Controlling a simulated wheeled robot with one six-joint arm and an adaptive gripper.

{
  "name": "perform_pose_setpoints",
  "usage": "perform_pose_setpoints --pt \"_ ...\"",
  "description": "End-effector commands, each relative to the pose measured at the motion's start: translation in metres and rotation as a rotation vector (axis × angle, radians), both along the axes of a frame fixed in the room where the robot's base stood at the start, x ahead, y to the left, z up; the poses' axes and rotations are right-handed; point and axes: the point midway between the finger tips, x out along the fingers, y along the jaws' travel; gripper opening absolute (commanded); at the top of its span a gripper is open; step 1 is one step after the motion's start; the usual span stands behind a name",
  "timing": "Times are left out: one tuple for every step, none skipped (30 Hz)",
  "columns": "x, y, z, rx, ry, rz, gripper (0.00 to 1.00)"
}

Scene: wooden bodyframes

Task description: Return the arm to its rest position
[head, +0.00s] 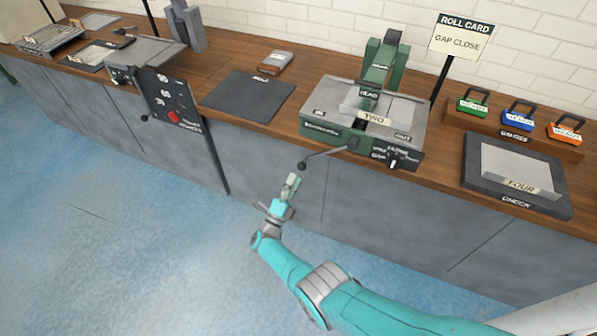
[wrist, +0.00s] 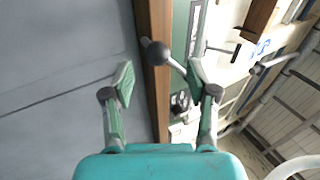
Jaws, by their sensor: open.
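My teal arm reaches in from the lower right of the head view. My gripper (head: 291,186) is in front of the counter's grey cabinet face, just below the ball end of the green machine's crank handle (head: 322,155). In the wrist view my gripper (wrist: 160,85) has its two green-padded fingers spread wide with nothing held between them. The dark ball knob (wrist: 158,54) of the handle shows beyond the fingertips, nearer the right finger. I cannot tell whether a finger touches the handle.
The green machine (head: 318,132) holds a plate marked TWO (head: 374,117). A plate marked FOUR (head: 520,172) lies on the dark CHECK pad (head: 478,180) at right. Coloured gauges sit behind it. A control panel (head: 165,98) stands at left. The blue floor (head: 130,240) is clear.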

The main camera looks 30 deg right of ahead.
Motion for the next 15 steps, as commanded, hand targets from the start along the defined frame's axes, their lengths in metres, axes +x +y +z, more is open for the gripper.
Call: perform_pose_setpoints --pt "-0.0014 0.0039 -0.0016 0.000 0.000 0.001 0.58" --pt "-0.0026 0.0054 -0.0029 0.001 0.001 0.001 0.58" --pt "-0.0039 0.0071 -0.0040 0.000 -0.001 0.000 0.58" --pt "-0.0047 0.0080 -0.0045 0.001 -0.001 0.000 0.58" --pt "-0.0053 0.0088 -0.0048 0.001 -0.002 0.000 0.58" --pt "-0.0058 0.0093 -0.0052 0.000 -0.002 0.000 0.58" --pt "-0.0060 0.0094 -0.0054 0.000 -0.002 0.000 0.58" --pt "-0.0062 0.0095 -0.0055 0.000 -0.002 0.000 0.58" --pt "-0.0063 0.0094 -0.0055 0.000 -0.002 0.000 0.58" --pt "-0.0062 0.0093 -0.0055 0.000 -0.002 0.000 0.58" --pt "-0.0062 0.0093 -0.0055 0.000 -0.002 0.000 0.58" --pt "-0.0062 0.0092 -0.0055 0.000 -0.002 0.000 0.58" --pt "-0.0062 0.0092 -0.0055 0.000 -0.002 0.000 0.58" --pt "-0.0062 0.0092 -0.0055 0.001 -0.001 0.000 0.58" --pt "-0.0062 0.0091 -0.0055 0.000 -0.002 0.000 0.58"
